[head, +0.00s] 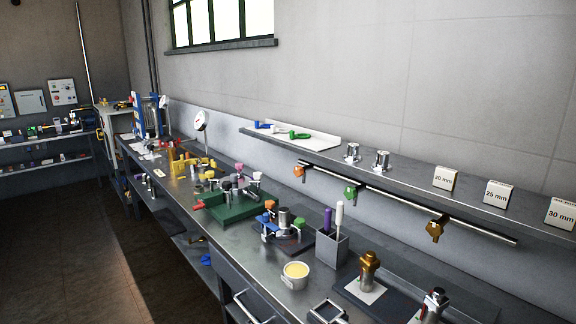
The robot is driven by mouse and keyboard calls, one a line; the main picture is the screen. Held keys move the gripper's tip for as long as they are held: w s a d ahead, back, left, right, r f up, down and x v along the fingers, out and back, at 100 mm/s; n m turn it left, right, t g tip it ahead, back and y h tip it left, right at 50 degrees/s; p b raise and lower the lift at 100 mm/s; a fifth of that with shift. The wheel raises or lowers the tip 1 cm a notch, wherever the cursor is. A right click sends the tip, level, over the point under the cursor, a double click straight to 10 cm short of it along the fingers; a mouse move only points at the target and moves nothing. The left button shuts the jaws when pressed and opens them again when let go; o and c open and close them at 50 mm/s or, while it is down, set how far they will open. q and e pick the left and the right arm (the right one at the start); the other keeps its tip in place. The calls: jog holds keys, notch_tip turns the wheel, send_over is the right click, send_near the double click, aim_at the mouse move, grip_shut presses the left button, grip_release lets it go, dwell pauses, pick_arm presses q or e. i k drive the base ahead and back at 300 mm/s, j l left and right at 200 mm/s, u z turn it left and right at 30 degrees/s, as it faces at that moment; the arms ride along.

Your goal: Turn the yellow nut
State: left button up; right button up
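Several yellow parts show on the long metal bench, and I cannot tell for sure which is the yellow nut. Small yellow parts (203,161) stand farther along the bench, behind a green fixture (230,205) with several coloured knobs. They are too small to make out clearly. Neither of my grippers is in view.
A cup with yellow contents (296,276) and a grey tool holder (332,246) stand near the bench's front. A shelf (400,182) carries boxes marked 20, 25 and 30 mm. Coloured pieces hang on a rail (390,199) below. The floor (50,235) at left is clear.

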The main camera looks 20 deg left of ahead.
aim_at(209, 174)
jog(key=j+z, duration=0.25)
jog(key=j, duration=0.25)
jog(key=j+z, duration=0.3)
jog(key=j, duration=0.25)
jog(key=j+z, duration=0.25)
jog(key=j, duration=0.25)
jog(key=k+j+z, duration=0.15)
jog(key=j+z, duration=0.15)
jog(key=j, duration=0.2)
jog(key=k+j+z, duration=0.25)
jog(key=j, duration=0.2)
jog(key=i+j, duration=0.05)
jog(key=i, duration=0.05)
